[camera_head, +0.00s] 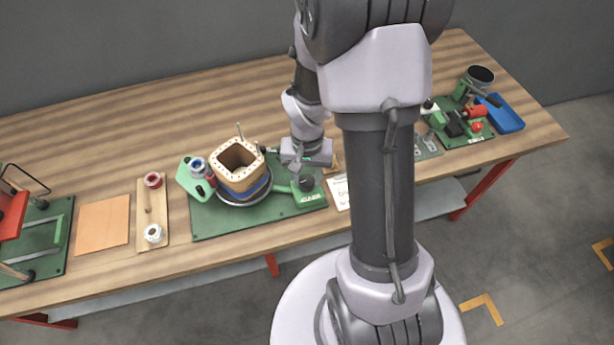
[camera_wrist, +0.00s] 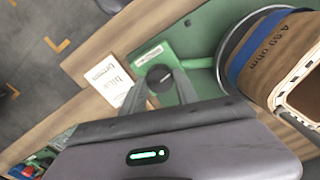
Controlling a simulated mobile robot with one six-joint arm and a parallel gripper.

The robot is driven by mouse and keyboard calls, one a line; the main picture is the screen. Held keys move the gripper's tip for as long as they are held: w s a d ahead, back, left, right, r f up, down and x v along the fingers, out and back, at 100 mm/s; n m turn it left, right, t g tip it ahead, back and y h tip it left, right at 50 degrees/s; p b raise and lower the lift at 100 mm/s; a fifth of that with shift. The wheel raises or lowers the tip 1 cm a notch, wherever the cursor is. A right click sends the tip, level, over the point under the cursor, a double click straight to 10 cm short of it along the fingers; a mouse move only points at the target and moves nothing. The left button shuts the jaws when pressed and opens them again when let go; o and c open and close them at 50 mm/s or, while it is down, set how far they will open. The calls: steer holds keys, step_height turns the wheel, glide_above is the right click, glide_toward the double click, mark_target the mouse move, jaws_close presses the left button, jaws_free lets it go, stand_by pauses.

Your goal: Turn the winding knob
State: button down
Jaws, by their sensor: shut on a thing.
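The winding knob (camera_wrist: 160,77) is a round black knob on the green base of the winding stand, seen from above in the wrist view. In the head view the knob (camera_head: 306,183) shows just below my gripper (camera_head: 304,172). My gripper (camera_wrist: 160,88) is shut on the knob, with one dark finger on each side of it. The square tan coil former (camera_head: 238,160) with a blue band sits on a round metal turntable (camera_head: 245,200) on the green plate (camera_head: 215,222). The former also shows at the right of the wrist view (camera_wrist: 278,62).
White printed cards (camera_wrist: 105,78) lie beside the green base. A wooden strip with spools (camera_head: 153,205), an orange-tan sheet (camera_head: 103,222) and a red-and-green fixture (camera_head: 15,220) are to the left. A blue tray (camera_head: 503,114) and other tools are at the far right.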

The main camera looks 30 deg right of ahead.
mark_target(307, 180)
stand_by(0.4)
steer(key=c, duration=0.9)
jaws_free()
step_height(307, 180, up, 17)
steer(key=p, duration=0.6)
steer(key=shift+r, duration=0.2)
